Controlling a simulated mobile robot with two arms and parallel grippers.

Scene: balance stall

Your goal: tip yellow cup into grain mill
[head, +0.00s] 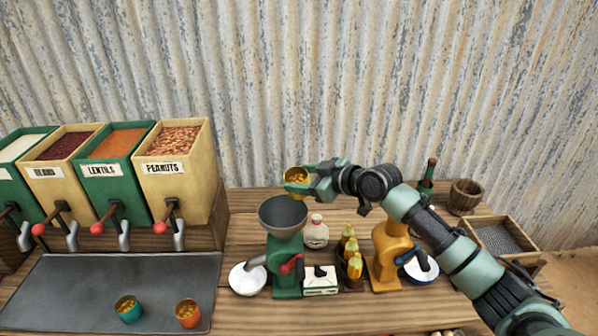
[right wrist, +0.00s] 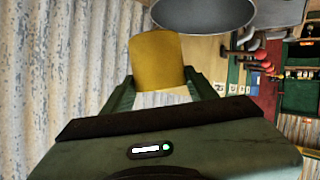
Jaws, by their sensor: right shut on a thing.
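The yellow cup (head: 296,181) is held in my right gripper (head: 312,182), above the back of the grain mill's hopper. In the head view its mouth faces the camera and shows yellowish contents, so it looks tilted. In the right wrist view the yellow cup (right wrist: 158,60) sits between the two fingers of the gripper (right wrist: 165,90). The green grain mill (head: 287,250) has a wide grey funnel hopper (head: 283,213) and a red-knobbed crank. The hopper also shows in the right wrist view (right wrist: 205,14), close beside the cup. My left gripper is not in view.
A white bowl (head: 247,279) stands at the mill's spout. A bottle (head: 315,232), a small box (head: 320,281), corn cobs (head: 350,255) and an orange mill (head: 388,255) stand to the right. Bins (head: 175,170) and a grey mat (head: 75,285) with teal (head: 128,310) and orange cups (head: 188,313) are left.

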